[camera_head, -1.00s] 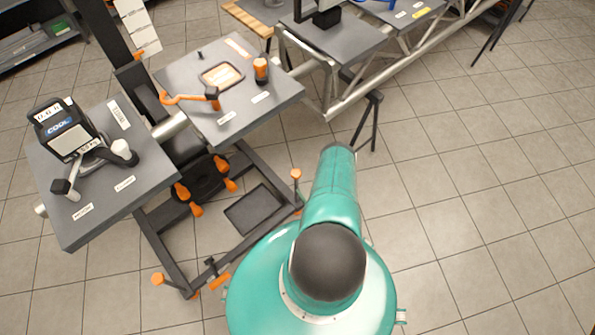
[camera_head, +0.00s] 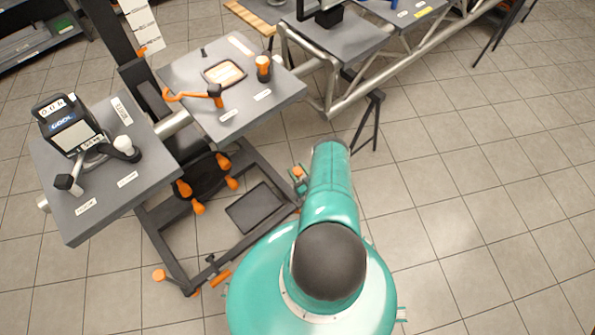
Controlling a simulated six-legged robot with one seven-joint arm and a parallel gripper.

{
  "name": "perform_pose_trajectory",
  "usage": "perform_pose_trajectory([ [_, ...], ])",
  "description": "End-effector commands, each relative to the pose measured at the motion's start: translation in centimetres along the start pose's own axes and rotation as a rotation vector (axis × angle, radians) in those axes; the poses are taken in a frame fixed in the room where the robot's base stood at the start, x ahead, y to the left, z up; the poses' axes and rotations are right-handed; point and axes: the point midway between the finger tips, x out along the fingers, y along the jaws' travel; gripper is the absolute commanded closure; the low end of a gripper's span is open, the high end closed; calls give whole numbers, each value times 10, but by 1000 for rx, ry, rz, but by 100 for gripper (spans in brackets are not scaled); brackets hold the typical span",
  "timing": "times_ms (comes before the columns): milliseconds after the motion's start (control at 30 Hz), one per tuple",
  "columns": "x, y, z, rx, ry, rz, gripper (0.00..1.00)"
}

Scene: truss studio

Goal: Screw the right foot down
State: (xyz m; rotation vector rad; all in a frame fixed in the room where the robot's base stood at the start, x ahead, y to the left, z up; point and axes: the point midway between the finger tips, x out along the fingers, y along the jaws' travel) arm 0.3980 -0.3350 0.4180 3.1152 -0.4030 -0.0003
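A dark wheeled-looking stand frame (camera_head: 170,252) stands on the tiled floor left of my arm. Its right foot has an orange knob (camera_head: 298,171) at the frame's right corner, just left of my teal arm. Part of my gripper (camera_head: 299,182) shows as small teal and grey pieces around or beside this knob. The rest is hidden behind my arm, so I cannot tell whether the fingers are open or shut, or touching the knob. Another orange foot knob (camera_head: 159,275) is at the lower left, and an orange piece (camera_head: 220,278) sits near the front corner.
A tilted grey panel (camera_head: 110,190) carries a boxy display device (camera_head: 72,128). A second panel (camera_head: 265,105) carries an orange handle (camera_head: 215,92) and an orange-topped knob (camera_head: 263,66). Several orange knobs surround a black hub below.

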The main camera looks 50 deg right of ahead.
Motion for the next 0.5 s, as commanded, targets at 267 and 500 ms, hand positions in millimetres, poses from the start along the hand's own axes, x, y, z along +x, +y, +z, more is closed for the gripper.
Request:
perform_pose_trajectory([
  [267, 0, -1, 0, 3, 1, 29, 81],
  [500, 0, 0, 0, 2, 0, 132, 81],
])
